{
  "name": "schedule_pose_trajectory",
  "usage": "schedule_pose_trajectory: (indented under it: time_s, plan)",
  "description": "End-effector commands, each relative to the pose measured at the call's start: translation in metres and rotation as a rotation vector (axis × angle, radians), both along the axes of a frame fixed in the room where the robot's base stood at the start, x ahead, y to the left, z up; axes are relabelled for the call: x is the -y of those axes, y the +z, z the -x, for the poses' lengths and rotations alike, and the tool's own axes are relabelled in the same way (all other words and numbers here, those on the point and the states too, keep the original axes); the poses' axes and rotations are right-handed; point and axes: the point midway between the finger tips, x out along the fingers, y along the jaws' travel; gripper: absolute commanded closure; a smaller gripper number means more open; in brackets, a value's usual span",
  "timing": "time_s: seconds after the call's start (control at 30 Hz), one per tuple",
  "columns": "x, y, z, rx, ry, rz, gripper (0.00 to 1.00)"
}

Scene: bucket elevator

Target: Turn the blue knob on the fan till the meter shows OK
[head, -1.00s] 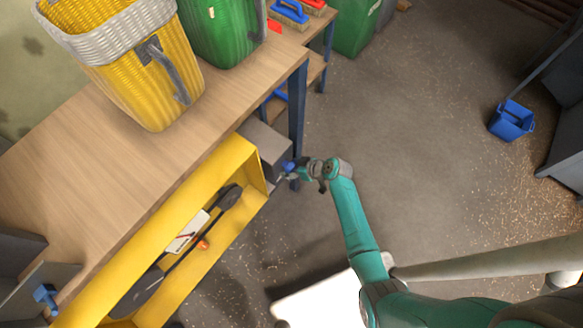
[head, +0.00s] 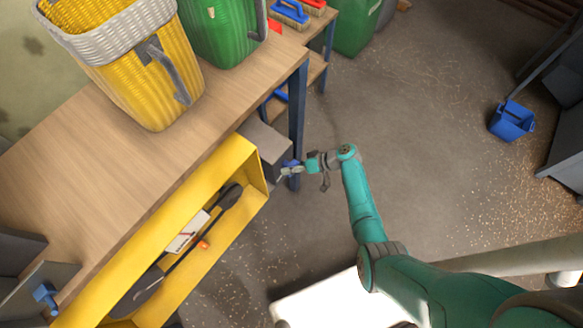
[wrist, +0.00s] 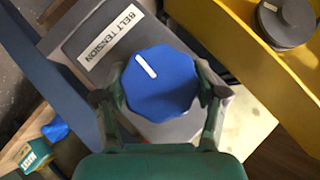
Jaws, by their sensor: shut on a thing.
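A blue knob (wrist: 160,83) with a white pointer line fills the middle of the wrist view. The line points to the upper left. The knob sits on a grey box (head: 262,140) beside a label reading BELT TENSION (wrist: 115,43); no label naming a fan shows. My gripper (wrist: 160,98) is shut on this knob, one finger on each side. In the head view my gripper (head: 288,171) is at the box's right face. Another blue knob (head: 45,294) is on a grey unit at the lower left. I cannot make out a meter reading OK.
A yellow open housing (head: 160,215) with a dark belt runs beside the box. A dark round part (wrist: 287,22) is by yellow metal in the wrist view. A yellow basket (head: 140,85) and a green one (head: 222,30) stand on the wooden bench.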

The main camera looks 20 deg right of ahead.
Motion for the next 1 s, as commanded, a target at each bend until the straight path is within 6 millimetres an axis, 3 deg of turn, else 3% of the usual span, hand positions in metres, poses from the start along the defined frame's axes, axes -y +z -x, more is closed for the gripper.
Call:
schedule_pose_trajectory:
  time_s: [0.4,0.97,1.0]
  plan:
    - [0.0003,0.0002,-0.0003,-0.099,0.000,-0.171,0.64]
    - [-0.0002,-0.0005,0.0006,-0.114,0.000,-0.194,0.64]
    - [-0.0002,-0.0005,0.0006,-0.114,0.000,-0.194,0.20]
